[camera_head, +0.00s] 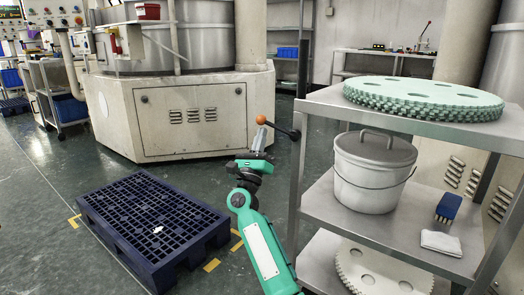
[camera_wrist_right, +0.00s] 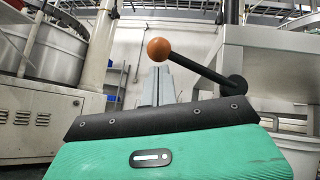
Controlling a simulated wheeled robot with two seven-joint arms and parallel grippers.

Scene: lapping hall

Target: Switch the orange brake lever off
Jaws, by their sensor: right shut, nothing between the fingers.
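The brake lever is a black rod with an orange ball (camera_head: 261,119) at its end. Its black pivot (camera_head: 295,134) is at the left front post of the steel rack. In the right wrist view the orange ball (camera_wrist_right: 159,48) is at the upper middle, and the rod slopes down right to the pivot (camera_wrist_right: 236,86). My right gripper (camera_head: 262,131) is shut and empty, pointing up. Its grey fingertips (camera_wrist_right: 157,70) appear just under the ball; I cannot tell whether they touch it. My left gripper is not in view.
The steel rack (camera_head: 420,121) on the right holds green discs (camera_head: 425,97), a white lidded bucket (camera_head: 373,172), a blue brush (camera_head: 448,207) and a folded cloth (camera_head: 440,242). A dark blue pallet (camera_head: 150,225) lies on the floor at left. A large machine (camera_head: 195,120) stands behind.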

